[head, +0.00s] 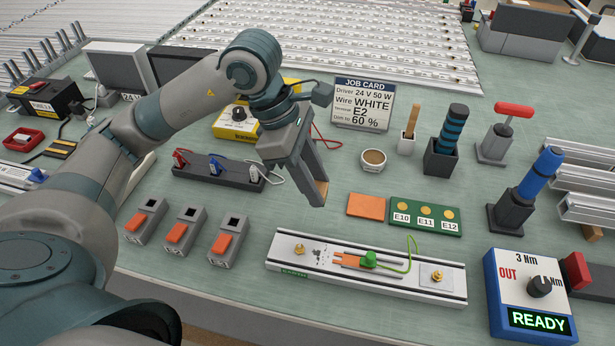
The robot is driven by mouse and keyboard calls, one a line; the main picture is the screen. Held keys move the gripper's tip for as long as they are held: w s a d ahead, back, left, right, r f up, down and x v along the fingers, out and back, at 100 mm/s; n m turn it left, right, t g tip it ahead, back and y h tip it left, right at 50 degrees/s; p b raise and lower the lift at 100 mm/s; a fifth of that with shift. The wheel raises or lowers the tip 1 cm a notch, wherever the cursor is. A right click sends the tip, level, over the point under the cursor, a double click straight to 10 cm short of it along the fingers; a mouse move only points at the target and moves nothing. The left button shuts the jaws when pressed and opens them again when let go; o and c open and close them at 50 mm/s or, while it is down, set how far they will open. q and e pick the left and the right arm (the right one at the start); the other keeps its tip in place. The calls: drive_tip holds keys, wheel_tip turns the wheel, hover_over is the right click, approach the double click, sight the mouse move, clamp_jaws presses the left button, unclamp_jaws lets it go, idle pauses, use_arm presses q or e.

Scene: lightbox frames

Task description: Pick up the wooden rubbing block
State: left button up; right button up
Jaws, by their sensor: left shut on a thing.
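My left gripper (314,192) reaches in from the left and hangs over the middle of the bench, pointing down. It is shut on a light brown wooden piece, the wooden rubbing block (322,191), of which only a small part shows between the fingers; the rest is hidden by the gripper. The block appears to be just above the bench, though I cannot tell for sure whether it touches. My right gripper is not in view.
An orange pad (366,204) and a green board (425,217) with gold discs lie to the right. A metal rail (300,270) with a green connector lies in front. Orange-topped connectors (175,233) stand left. A round tub (373,160) and job card (363,103) are behind.

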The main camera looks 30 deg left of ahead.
sight(323, 191)
use_arm(q)
drive_tip(key=s+d+r, duration=0.2)
drive_tip(key=s+d, duration=0.1)
drive_tip(key=shift+r, duration=0.25)
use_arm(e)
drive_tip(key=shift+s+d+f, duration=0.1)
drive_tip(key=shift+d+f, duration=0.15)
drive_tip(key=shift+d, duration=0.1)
